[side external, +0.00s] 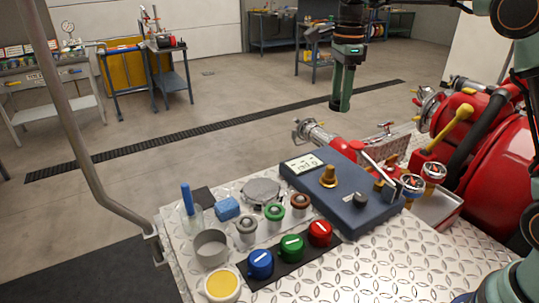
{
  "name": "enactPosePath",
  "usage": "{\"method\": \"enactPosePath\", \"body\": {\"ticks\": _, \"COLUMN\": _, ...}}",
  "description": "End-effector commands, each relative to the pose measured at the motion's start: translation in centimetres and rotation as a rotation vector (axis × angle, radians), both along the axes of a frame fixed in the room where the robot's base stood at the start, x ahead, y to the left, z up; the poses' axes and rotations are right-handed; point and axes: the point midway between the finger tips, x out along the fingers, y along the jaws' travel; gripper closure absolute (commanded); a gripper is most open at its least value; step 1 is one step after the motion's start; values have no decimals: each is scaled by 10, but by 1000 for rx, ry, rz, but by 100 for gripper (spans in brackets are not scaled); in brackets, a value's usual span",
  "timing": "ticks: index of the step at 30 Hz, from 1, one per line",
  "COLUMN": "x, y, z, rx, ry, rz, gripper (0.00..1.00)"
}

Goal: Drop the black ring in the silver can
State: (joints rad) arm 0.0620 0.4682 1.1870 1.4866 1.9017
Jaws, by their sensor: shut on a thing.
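My gripper (341,101) hangs in the air, pointing down, above and behind the blue-grey meter box. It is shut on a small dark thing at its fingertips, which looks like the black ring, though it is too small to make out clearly. The silver can (211,249) stands open at the top on the left part of the metal plate deck, well below and to the left of my gripper. Its inner wall shows, and I see nothing in it.
The meter box (335,197) has upright knobs. Blue (260,264), green (291,248) and red (320,233) caps sit on a black mat. A cup with a blue-handled tool (189,207), a blue block (227,208) and a yellow-topped tin (222,286) surround the can. Red pump parts stand right.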

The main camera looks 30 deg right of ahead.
Motion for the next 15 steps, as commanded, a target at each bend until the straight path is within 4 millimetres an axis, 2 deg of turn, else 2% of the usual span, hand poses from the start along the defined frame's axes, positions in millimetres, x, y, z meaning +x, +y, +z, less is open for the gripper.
{"method": "enactPosePath", "body": {"ticks": 4, "x": 4, "y": 12, "z": -5, "rx": 0, "ry": 1, "rz": 21, "gripper": 75}}
{"method": "enactPosePath", "body": {"ticks": 7, "x": 12, "y": 35, "z": -15, "rx": 0, "ry": 2, "rz": 58, "gripper": 75}}
{"method": "enactPosePath", "body": {"ticks": 11, "x": 22, "y": 84, "z": -36, "rx": 0, "ry": 3, "rz": 132, "gripper": 75}}
{"method": "enactPosePath", "body": {"ticks": 15, "x": 27, "y": 142, "z": -61, "rx": 0, "ry": 4, "rz": 217, "gripper": 75}}
